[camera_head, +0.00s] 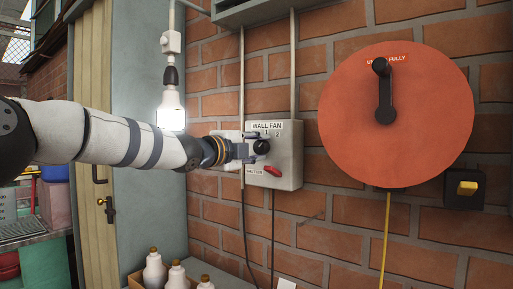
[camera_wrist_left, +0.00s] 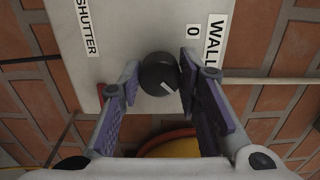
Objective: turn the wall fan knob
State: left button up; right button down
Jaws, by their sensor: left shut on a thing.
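The wall fan knob (camera_head: 262,146) is black and round, on the grey control box (camera_head: 290,165) below the "WALL FAN" label. In the left wrist view the knob (camera_wrist_left: 158,72) shows a white pointer line at its lower right, with a "0" mark beside the label. My left gripper (camera_head: 250,149) reaches in from the left and is shut on the knob, one finger on each side, as the left wrist view (camera_wrist_left: 160,80) shows. The gripper hides part of the box face. My right gripper is not in view.
A red lever or switch (camera_head: 272,170) marked "SHUTTER" sits just below the knob. A big red disc (camera_head: 430,110) with a black crank (camera_head: 384,95) is to the right. A lit bulb (camera_head: 171,110) hangs behind my arm. White bottles (camera_head: 154,270) stand below.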

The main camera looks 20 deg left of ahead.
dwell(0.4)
pick_arm(q)
jog(key=o, duration=1.1)
jog(key=shift+o, duration=0.2)
jog(key=v, duration=0.7)
jog(key=shift+s, duration=0.2)
jog(key=shift+a, duration=0.1)
